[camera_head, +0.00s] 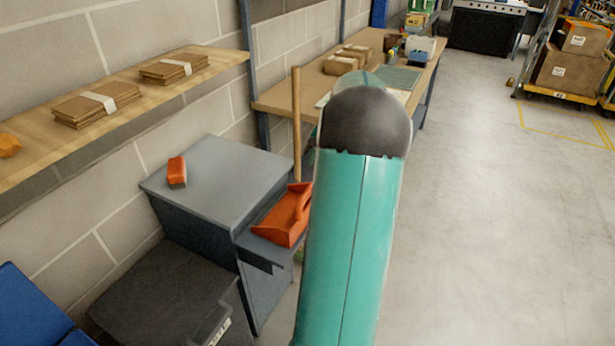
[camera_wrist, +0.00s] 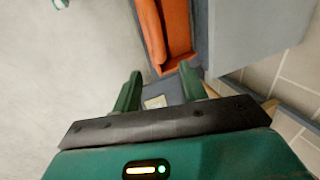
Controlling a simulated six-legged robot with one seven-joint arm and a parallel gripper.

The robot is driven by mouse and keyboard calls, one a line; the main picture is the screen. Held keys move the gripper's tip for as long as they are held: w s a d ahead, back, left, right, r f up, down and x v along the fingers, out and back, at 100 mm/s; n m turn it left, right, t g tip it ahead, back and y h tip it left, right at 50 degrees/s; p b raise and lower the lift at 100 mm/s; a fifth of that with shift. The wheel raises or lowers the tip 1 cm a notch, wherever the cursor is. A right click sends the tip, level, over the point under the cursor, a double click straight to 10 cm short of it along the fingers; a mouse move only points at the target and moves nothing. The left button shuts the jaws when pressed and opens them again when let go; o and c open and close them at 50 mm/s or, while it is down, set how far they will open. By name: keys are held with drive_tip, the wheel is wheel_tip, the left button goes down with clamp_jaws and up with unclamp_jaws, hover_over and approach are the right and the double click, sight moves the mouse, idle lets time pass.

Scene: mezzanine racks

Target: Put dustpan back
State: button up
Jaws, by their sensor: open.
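The orange dustpan (camera_head: 287,218) rests on a small dark side ledge (camera_head: 262,250) of the grey cabinet (camera_head: 222,170) in the head view. My arm partly covers its right side. In the wrist view the dustpan (camera_wrist: 165,28) shows at the top, with its lower edge just beyond my fingertips. My gripper (camera_wrist: 160,72) is open there, with two green fingers apart and nothing held between them. In the head view my gripper is hidden behind my teal arm.
An orange-and-grey block (camera_head: 177,172) lies on the cabinet top. A wooden pole (camera_head: 297,120) stands behind the cabinet. A dark bin (camera_head: 165,300) sits in front. A wall shelf (camera_head: 215,65) holds flat cardboard. A workbench (camera_head: 280,98) stands beyond. Floor (camera_head: 480,220) at right is clear.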

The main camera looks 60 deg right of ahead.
drive_tip(key=w+a+r+n, duration=0.3)
drive_tip(key=a+r, duration=0.1)
drive_tip(key=a, duration=0.6)
drive_tip(key=w+a+r+n+h, duration=0.1)
drive_tip(key=w+a+r+n, duration=0.2)
drive_tip(key=a, duration=0.7)
drive_tip(key=w+a+r+n, duration=0.2)
drive_tip(key=a+r, duration=0.3)
drive_tip(key=a, duration=0.5)
drive_tip(key=s+a+n+t, duration=0.1)
drive_tip(key=s+a+n, duration=0.3)
drive_tip(key=a, duration=0.7)
drive_tip(key=s+a+n+t, duration=0.1)
drive_tip(key=s+a+n, duration=0.4)
drive_tip(key=a, duration=0.6)
drive_tip(key=shift+s+a+f, duration=0.2)
drive_tip(key=shift+s+f, duration=0.2)
drive_tip(key=shift+s, duration=0.85)
